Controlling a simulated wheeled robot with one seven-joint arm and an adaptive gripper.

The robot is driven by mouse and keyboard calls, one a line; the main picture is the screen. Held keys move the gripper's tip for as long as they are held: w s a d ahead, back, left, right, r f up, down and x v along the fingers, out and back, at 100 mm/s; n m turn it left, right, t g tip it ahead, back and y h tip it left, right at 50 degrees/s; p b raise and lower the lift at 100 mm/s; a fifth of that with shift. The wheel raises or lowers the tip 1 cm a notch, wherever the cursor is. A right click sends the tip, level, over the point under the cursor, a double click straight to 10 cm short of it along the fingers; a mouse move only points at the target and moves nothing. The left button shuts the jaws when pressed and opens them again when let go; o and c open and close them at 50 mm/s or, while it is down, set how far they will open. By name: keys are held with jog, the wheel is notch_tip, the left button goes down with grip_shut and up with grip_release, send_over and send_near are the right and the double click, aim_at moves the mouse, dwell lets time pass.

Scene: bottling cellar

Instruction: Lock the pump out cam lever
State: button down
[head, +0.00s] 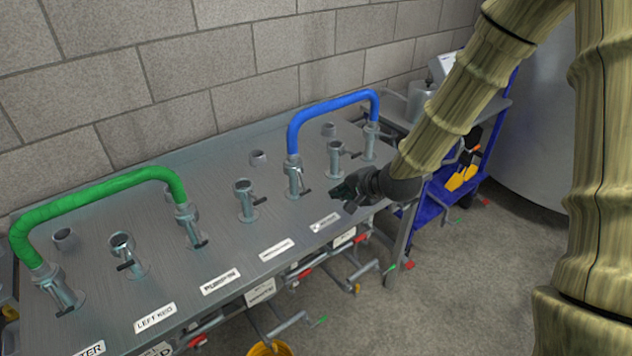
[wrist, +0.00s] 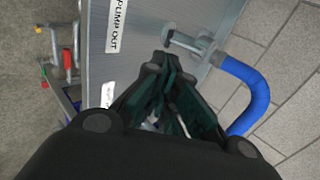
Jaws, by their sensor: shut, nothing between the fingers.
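The coupling with the near end of the blue hose (head: 293,178) stands on the steel bench. A short dark lever (head: 305,191) sticks out from its side toward the right; I cannot tell whether it is locked. In the wrist view a "PUMP OUT" label (wrist: 117,24) lies on the bench beside a coupling (wrist: 188,42) with the blue hose (wrist: 245,92). My gripper (head: 340,190) is shut and empty, to the right of that coupling and apart from the lever, above the bench's front part. In the wrist view my fingers hide part of the bench.
Several other couplings with levers stand along the bench (head: 215,243). A green hose (head: 95,196) joins two at the left. Another coupling (head: 337,158) and the blue hose's far end (head: 371,140) stand behind my gripper. A blue cart (head: 432,200) is at the right.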

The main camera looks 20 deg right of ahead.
aim_at(310, 189)
jog(key=p+x, duration=0.1)
jog(key=x, duration=0.3)
jog(key=p+x, duration=0.1)
jog(key=x, duration=0.3)
jog(key=w+r+x, duration=0.1)
jog(key=x, duration=0.4)
jog(key=shift+w+p, duration=0.1)
jog(key=shift+p, duration=0.3)
jog(key=shift+w+f, duration=0.1)
jog(key=shift+f, duration=0.05)
jog(key=shift+a+f, duration=0.1)
jog(key=shift+w+f+t+b, duration=0.1)
jog(key=shift+f+t+b, duration=0.2)
jog(key=shift+b, duration=0.15)
jog(key=shift+w+a+f+t+b, duration=0.15)
jog(key=shift+w+f+t+b, duration=0.15)
jog(key=shift+b, duration=0.4)
jog(key=shift+r+t+y+b, duration=0.1)
jog(key=shift+t+y+b, duration=0.2)
jog(key=shift+w+r, duration=0.1)
jog(key=shift+w, duration=0.05)
jog(key=shift+r, duration=0.1)
